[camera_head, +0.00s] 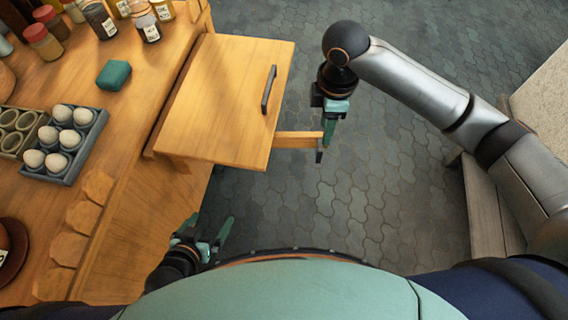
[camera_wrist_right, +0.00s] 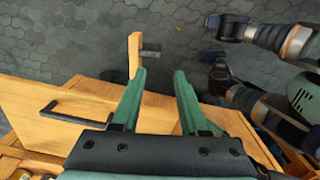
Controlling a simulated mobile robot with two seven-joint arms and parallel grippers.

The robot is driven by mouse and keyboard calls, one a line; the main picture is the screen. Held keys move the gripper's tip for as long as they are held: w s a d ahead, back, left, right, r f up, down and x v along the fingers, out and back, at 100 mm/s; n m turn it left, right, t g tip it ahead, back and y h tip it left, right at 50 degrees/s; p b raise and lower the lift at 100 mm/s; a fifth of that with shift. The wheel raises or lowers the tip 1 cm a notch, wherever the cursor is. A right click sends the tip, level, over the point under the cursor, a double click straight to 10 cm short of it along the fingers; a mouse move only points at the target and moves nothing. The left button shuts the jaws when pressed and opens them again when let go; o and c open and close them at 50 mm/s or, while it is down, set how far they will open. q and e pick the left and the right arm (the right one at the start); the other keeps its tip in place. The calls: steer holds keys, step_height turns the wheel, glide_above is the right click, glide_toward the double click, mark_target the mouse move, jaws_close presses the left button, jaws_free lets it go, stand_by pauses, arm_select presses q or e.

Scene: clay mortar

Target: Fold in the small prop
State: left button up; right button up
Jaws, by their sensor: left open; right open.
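The small prop (camera_head: 297,140) is a light wooden bar sticking out from beside the raised wooden leaf (camera_head: 215,115), with a dark peg at its outer end. In the right wrist view the prop (camera_wrist_right: 134,60) stands just left of and beyond my left-hand fingertip, its dark peg pointing right. My right gripper (camera_head: 327,143) is open and empty at the prop's outer end; its green fingers (camera_wrist_right: 160,76) are apart with the prop not between them. I cannot tell whether they touch. My left gripper (camera_head: 211,226) is open and empty, low beside the worktop.
The leaf bears a dark handle (camera_head: 269,89). The worktop (camera_head: 128,118) holds an egg tray (camera_head: 73,165), a green block (camera_head: 114,75) and several jars. A bench (camera_head: 490,200) stands at the right. The paved floor (camera_head: 390,190) between is clear.

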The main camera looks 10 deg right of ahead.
steer(key=s+a+f+m+t+y+b, duration=0.2)
steer(key=a+f+m+y, duration=0.3)
steer(key=a+f, duration=0.4)
step_height(320, 180, down, 3)
steer(key=shift+s+a+f+t+y+b, duration=0.15)
steer(key=shift+s+t+y+b, duration=0.25)
steer(key=shift+t+b, duration=0.35)
steer(key=shift+m, duration=0.3)
